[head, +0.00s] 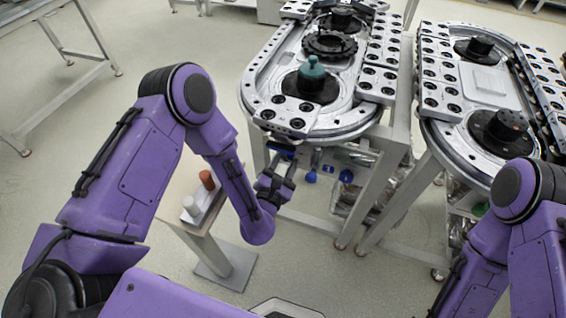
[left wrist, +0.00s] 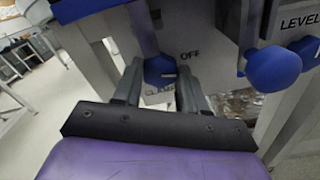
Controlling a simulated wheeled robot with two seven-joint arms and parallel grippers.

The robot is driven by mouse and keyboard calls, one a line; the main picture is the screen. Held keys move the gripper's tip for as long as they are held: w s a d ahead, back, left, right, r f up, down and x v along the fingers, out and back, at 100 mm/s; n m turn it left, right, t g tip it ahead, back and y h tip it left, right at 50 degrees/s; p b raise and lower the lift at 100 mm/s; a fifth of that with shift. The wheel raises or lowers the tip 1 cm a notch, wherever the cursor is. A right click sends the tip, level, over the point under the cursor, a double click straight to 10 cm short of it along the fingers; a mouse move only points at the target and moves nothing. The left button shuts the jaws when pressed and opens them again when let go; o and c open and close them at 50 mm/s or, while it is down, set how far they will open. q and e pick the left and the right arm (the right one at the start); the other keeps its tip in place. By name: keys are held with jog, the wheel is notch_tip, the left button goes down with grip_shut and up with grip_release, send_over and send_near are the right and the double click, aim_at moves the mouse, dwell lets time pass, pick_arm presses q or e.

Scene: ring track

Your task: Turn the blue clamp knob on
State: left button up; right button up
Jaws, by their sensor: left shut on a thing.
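The blue clamp knob (left wrist: 160,70) sits on a grey panel in the left wrist view. A light mark on it lies roughly level. "OFF" is printed up and right of it; lettering below is partly covered. My left gripper (left wrist: 158,86) is shut on this knob, one finger on each side. In the head view my left gripper (head: 283,164) is at the front of the left ring-track table, below its top, and the clamp knob is mostly hidden there. My right arm shows at the lower right, but its gripper is out of view.
A blue knob by "LEVEL" (left wrist: 272,68) is close right of my left gripper. The head view shows two blue knobs (head: 311,177) (head: 346,175) under the left ring track (head: 262,75). A small stand (head: 215,240) with an orange-brown and a white object is by my left forearm.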

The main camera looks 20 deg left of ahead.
pick_arm(q)
jog(key=m+b, duration=0.1)
jog(key=m, duration=0.3)
jog(key=shift+m, duration=0.4)
jog(key=m+b, duration=0.1)
jog(key=m, duration=0.2)
jog(key=shift+f+m, duration=0.1)
jog(key=shift+m, duration=0.2)
jog(key=m+b, duration=0.1)
jog(key=m, duration=0.2)
jog(key=shift+m, duration=2)
jog(key=shift+b, duration=0.3)
jog(key=o, duration=1.1)
jog(key=shift+c, duration=0.2)
jog(key=shift+s, duration=0.1)
